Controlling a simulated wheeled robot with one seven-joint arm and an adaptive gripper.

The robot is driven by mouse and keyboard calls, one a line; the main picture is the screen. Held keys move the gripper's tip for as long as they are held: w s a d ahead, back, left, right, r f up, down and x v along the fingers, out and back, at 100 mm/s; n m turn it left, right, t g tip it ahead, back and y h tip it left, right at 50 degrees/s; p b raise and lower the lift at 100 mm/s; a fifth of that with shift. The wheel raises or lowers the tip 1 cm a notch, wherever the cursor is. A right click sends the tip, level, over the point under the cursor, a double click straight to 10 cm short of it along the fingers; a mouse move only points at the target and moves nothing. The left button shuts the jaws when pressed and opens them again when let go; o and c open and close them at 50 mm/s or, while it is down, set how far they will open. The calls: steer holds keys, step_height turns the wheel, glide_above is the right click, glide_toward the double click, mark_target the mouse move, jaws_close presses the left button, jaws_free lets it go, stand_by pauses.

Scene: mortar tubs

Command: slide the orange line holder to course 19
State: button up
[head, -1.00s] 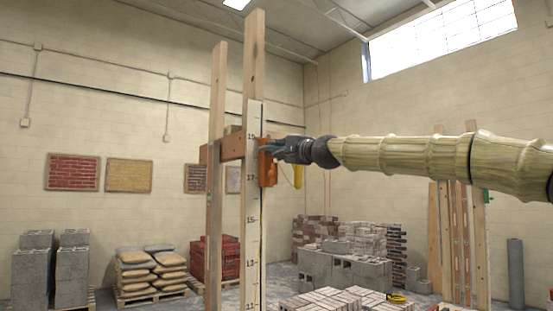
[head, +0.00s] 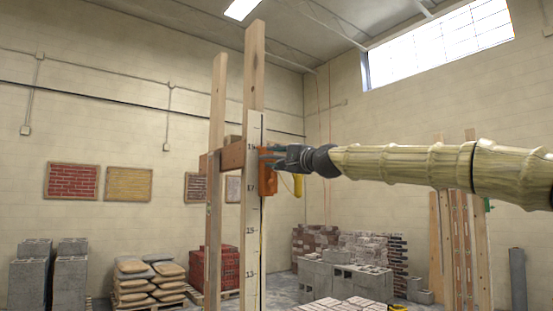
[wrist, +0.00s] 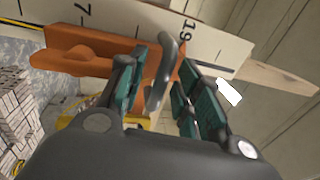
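The orange line holder (head: 267,178) sits against the numbered board (head: 252,215) on the upright post. Its upper end is close to the 19 mark (head: 249,147), and its body reaches down past 17. In the wrist view the holder (wrist: 85,55) lies along the board, one end near the printed 19 (wrist: 187,30). My gripper (head: 274,155) is beside the holder's upper part. In the wrist view its teal-padded fingers (wrist: 165,78) stand apart with a grey curved handle (wrist: 168,60) between them. I see a gap by the left finger; contact on the right is unclear.
A wooden crosspiece (head: 232,156) joins the two uprights behind the board. A yellow item (head: 298,185) hangs below my gripper. Bagged pallets (head: 148,280), grey blocks (head: 72,275) and stacked bricks (head: 350,265) stand on the floor behind.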

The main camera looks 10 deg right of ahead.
steer(key=v, duration=1.1)
steer(key=shift+s+d, duration=0.25)
steer(key=shift+s, duration=0.1)
